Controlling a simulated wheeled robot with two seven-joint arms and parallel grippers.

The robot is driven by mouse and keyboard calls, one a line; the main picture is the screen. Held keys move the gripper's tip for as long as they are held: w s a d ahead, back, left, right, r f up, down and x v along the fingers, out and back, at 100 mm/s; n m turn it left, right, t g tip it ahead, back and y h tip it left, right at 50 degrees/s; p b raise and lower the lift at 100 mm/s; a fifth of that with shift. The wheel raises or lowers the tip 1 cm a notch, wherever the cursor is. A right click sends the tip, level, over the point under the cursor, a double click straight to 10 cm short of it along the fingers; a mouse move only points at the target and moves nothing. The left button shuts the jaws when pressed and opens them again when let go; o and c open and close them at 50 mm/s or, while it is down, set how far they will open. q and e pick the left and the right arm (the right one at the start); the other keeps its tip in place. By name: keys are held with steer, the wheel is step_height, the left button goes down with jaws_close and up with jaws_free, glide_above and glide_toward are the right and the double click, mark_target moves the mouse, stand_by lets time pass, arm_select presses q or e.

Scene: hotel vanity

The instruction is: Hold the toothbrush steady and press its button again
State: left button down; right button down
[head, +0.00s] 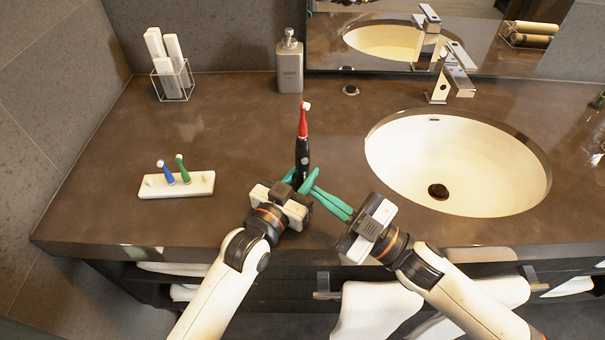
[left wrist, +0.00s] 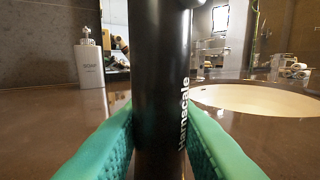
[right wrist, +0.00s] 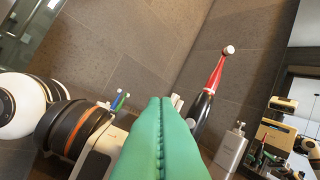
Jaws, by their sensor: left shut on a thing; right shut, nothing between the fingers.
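The toothbrush (head: 302,150) stands upright on the counter, with a black handle and a red head section with a white tip. My left gripper (head: 304,183) is shut around its lower handle. In the left wrist view the black handle (left wrist: 160,80) fills the space between the green fingers, with white lettering on it. My right gripper (head: 318,192) is shut and empty, its green fingertips close to the handle's right side. In the right wrist view the toothbrush (right wrist: 208,95) shows beyond the shut green fingers (right wrist: 160,110). I cannot tell whether they touch it. The button is not clearly visible.
A white holder (head: 200,184) with a blue and a green brush head is at left. A wire holder with white items (head: 171,78) and a soap dispenser (head: 289,65) stand at the back. The sink (head: 470,165) is at right. Counter between holder and toothbrush is clear.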

steer(key=shift+s+d, duration=0.15)
steer(key=shift+s, duration=0.6)
arm_select(q)
steer(key=c, duration=1.1)
jaws_free()
steer(key=shift+s, duration=0.1)
steer(key=v, duration=1.1)
steer(key=shift+s+a, duration=0.25)
steer(key=shift+s, duration=0.1)
